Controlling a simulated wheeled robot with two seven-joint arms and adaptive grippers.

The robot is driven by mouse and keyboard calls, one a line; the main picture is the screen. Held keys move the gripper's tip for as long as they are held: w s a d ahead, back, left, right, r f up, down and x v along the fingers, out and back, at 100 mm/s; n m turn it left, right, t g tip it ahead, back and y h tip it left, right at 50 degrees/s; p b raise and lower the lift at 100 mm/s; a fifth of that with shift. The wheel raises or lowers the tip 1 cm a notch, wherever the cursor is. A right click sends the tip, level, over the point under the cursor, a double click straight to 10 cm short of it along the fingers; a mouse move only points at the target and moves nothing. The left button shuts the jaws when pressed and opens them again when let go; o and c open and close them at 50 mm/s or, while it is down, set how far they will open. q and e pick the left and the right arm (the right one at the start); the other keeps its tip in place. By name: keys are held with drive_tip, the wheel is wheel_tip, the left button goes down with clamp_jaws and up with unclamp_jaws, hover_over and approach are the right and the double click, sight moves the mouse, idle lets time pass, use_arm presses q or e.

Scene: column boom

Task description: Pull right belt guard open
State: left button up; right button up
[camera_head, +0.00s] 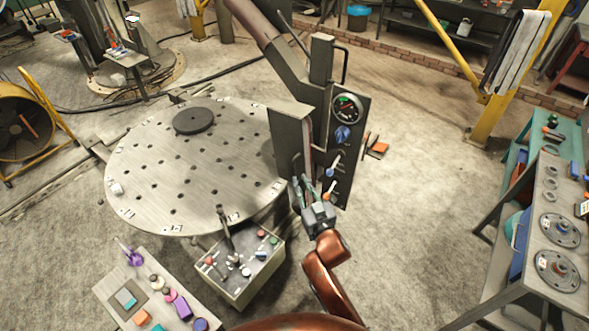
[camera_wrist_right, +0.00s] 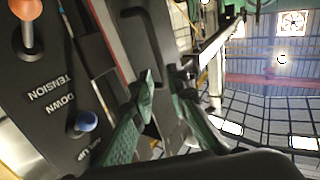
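The belt guard looks to be the flat grey plate (camera_head: 288,140) on the left side of the upright machine head, beside the dark control panel (camera_head: 347,130). In the right wrist view, a dark plate (camera_wrist_right: 117,35) with a black bar handle (camera_wrist_right: 148,30) stands beside the panel, with a red strip between them. My right gripper (camera_head: 307,186) is at the plate's lower edge, in front of the panel's lower left. In the wrist view its green fingers (camera_wrist_right: 163,88) are apart, near the handle's lower end. I cannot tell whether they touch it. My left gripper is not in view.
The panel carries a gauge (camera_head: 346,108), a blue knob (camera_head: 342,134) and levers. A round perforated table (camera_head: 150,165) is at left. A lever box (camera_head: 240,270) stands below it. A small parts table (camera_head: 155,300) is at lower left, and a workbench (camera_head: 545,225) at right. Open floor lies between.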

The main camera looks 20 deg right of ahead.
sight(295, 171)
drive_tip(key=w, duration=0.7)
drive_tip(key=shift+a+f, duration=0.1)
drive_tip(key=shift+a, duration=0.1)
drive_tip(key=shift+s, duration=0.1)
drive_tip(key=shift+c, duration=0.3)
clamp_jaws()
